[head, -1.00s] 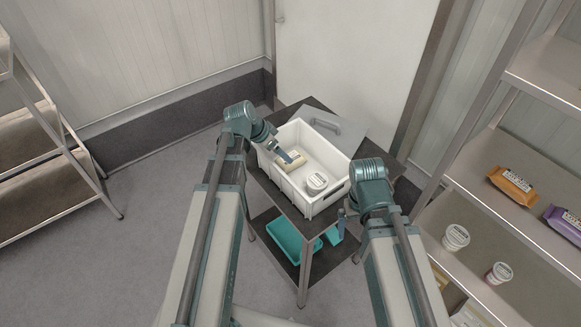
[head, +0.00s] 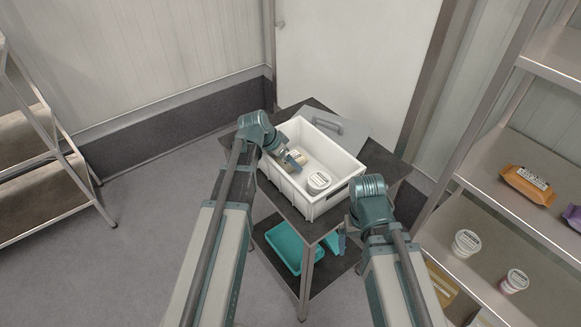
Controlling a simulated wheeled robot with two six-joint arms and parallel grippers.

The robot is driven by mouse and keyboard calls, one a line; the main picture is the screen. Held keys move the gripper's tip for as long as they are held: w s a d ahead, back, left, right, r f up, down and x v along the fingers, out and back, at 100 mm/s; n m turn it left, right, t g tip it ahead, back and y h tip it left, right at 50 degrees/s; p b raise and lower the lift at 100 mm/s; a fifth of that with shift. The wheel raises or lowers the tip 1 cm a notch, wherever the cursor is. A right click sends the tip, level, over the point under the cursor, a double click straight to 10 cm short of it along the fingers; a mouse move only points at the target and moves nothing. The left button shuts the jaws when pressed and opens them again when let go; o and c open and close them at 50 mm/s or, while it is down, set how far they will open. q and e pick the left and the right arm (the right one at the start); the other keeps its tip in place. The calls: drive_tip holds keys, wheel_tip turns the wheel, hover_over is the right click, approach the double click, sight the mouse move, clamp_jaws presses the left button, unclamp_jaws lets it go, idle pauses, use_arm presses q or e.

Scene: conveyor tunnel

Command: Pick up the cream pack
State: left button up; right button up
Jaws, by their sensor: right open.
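The cream pack (head: 303,157) lies inside a white crate (head: 310,212), towards its left side, partly hidden by my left gripper. My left gripper (head: 293,160) reaches over the crate's left wall, its tips at or just above the pack. I cannot tell whether they touch it or how far the jaws are apart. My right gripper (head: 342,236) points down beside the crate's front right corner, outside it, open and with nothing visible in it.
A white tub (head: 319,182) stands in the crate near the pack. The crate sits on a dark table with a grey handled panel (head: 350,128) behind it. Teal trays (head: 283,246) lie below. A right-hand shelf holds an orange pack (head: 528,184) and tubs (head: 467,243).

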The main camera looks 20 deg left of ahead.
use_arm(q)
clamp_jaws()
idle(0.5)
drive_tip(key=shift+r, duration=0.1)
wheel_tip(320, 180, up, 10)
drive_tip(key=p, duration=1)
drive_tip(key=c, duration=0.7)
unclamp_jaws()
clamp_jaws()
